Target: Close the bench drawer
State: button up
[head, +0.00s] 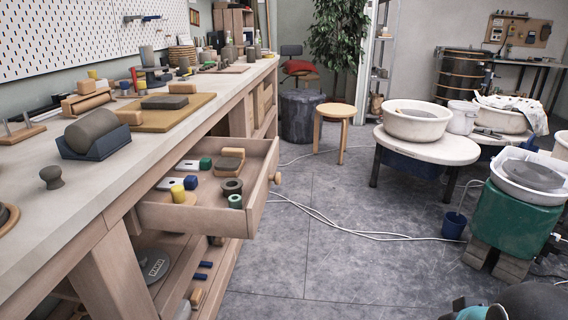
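The bench drawer (259,190) is pulled well out from the long workbench (95,190) on the left. Its wooden front faces right and carries a round wooden knob (276,178). Inside lie several small things, among them a yellow cylinder (178,194), a dark ring-like piece (232,187), a green cylinder (235,201) and wooden blocks. They seem to sit within the drawer's walls.
Grey floor (320,235) lies clear right of the drawer, crossed by white cables (330,220). A wooden stool (337,110) and dark bin (300,115) stand beyond. Pottery wheels, a blue cup (454,225) and a green wheel base (510,220) are right. Open shelves lie below the drawer.

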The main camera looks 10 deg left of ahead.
aim_at(209, 215)
jog(key=u, duration=0.45)
jog(key=i, duration=0.95)
jog(key=u, duration=0.75)
